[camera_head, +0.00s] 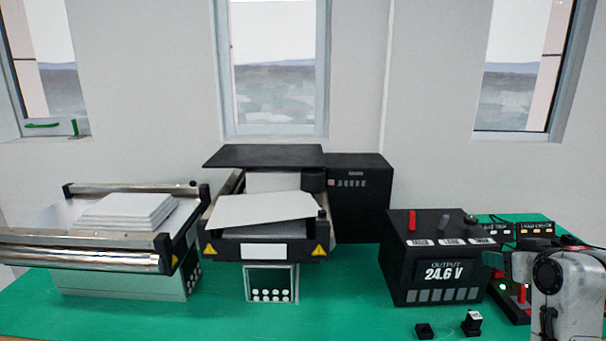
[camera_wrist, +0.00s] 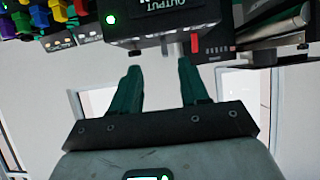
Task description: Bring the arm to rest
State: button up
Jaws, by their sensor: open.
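My gripper (camera_wrist: 160,72) shows in the wrist view with its two dark green fingers spread apart and nothing between them. The wrist view is upside down. Beyond the fingertips is the black power supply box (camera_wrist: 150,28) with a red lever and a green light. In the head view, my grey arm stands at the lower right edge, to the right of the power supply (camera_head: 420,245), which reads 24.6 V. I cannot tell from the head view how far the fingers are from the box.
A left mini conveyor (camera_head: 140,283) carries stacked white plates (camera_head: 128,209). A middle conveyor (camera_head: 264,252) holds a white sheet (camera_head: 262,206). A black box (camera_head: 360,205) stands behind it. Small black parts (camera_head: 472,323) lie at the front of the green table (camera_head: 345,318). Coloured connectors (camera_wrist: 60,10) are near the box.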

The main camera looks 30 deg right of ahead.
jog(key=w+a+f+n+g+y, duration=0.25)
jog(key=a+f+y, duration=0.25)
jog(key=a+f, duration=1.3)
jog(key=s+a+f+n+g+y, duration=0.1)
jog(key=s+a+f+n+g, duration=0.2)
jog(key=s+a+f+g, duration=0.4)
jog(key=s+a+f, duration=0.6)
jog(key=s+a, duration=0.2)
jog(key=s, duration=0.1)
jog(key=shift+s+a+f, duration=0.15)
jog(key=shift+s+a, duration=0.05)
jog(key=shift+s, duration=0.2)
jog(key=shift+n, duration=0.25)
